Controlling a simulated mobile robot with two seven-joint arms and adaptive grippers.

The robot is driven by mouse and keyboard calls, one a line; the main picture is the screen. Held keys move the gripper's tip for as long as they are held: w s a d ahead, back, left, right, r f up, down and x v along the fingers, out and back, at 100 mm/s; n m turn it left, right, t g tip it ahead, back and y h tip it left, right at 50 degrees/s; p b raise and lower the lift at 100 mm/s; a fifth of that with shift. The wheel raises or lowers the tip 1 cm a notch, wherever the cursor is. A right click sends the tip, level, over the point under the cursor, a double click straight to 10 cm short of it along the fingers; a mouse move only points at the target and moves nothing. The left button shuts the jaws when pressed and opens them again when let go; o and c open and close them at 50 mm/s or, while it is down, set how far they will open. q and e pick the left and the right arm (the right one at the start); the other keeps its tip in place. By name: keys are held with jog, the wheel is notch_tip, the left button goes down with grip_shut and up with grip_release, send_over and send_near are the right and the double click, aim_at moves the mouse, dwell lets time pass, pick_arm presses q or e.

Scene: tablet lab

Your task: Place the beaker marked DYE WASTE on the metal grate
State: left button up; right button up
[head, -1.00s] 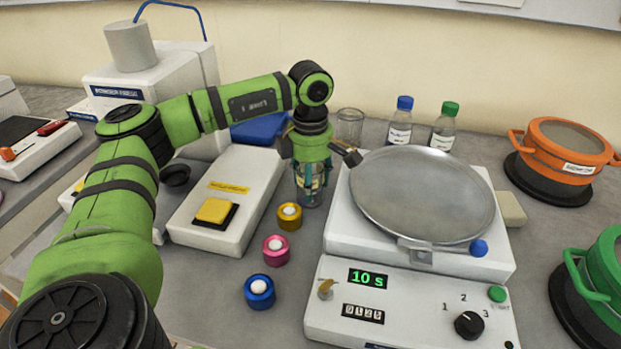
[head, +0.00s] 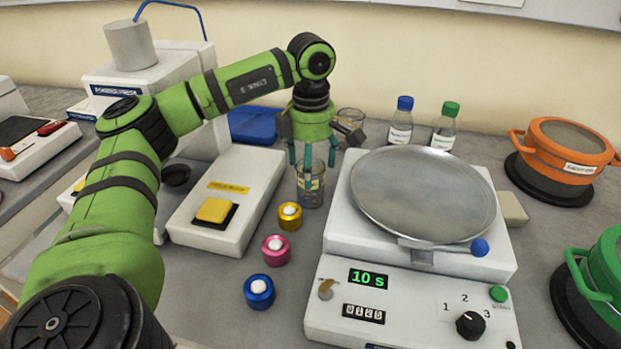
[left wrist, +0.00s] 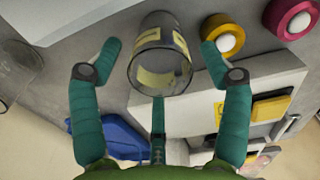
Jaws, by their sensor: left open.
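A clear glass beaker (head: 311,190) with a yellowish label stands upright on the bench, left of the white scale-like device. Its label is too small to read in the head view. In the left wrist view the beaker (left wrist: 160,68) shows yellow label patches, also unreadable. My left gripper (head: 312,165) is open above the beaker, pointing down. In the left wrist view its teal fingers (left wrist: 160,50) are spread to either side of the beaker, apart from it. A second glass beaker (head: 350,122) stands behind, partly hidden by the gripper. I cannot clearly identify a metal grate. My right gripper is out of view.
A round metal plate (head: 423,190) sits on the white device (head: 410,305). Yellow (head: 290,217), pink (head: 276,250) and blue (head: 259,292) rings stand nearby. Two capped bottles (head: 400,125) stand behind. An orange pot (head: 562,150) and green pot (head: 605,275) are at right.

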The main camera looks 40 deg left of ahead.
pick_arm(q)
notch_tip(320, 180, up, 7)
jog(key=shift+f, duration=0.2)
jog(key=shift+r, duration=0.35)
jog(key=shift+c, duration=1.1)
notch_tip(320, 180, down, 8)
jog(key=m+p, duration=0.1)
jog(key=m, duration=0.2)
jog(key=m+p, duration=0.2)
jog(key=m, duration=0.1)
jog(key=shift+w+r, duration=0.15)
jog(key=shift+r, duration=0.05)
jog(key=f+p, duration=0.1)
jog(key=f, duration=0.1)
jog(key=f+p, duration=0.1)
jog(key=f, duration=0.2)
jog(key=shift+s+a, duration=0.1)
jog(key=shift+s, duration=0.1)
jog(key=shift+f, duration=0.2)
jog(key=c, duration=1.1)
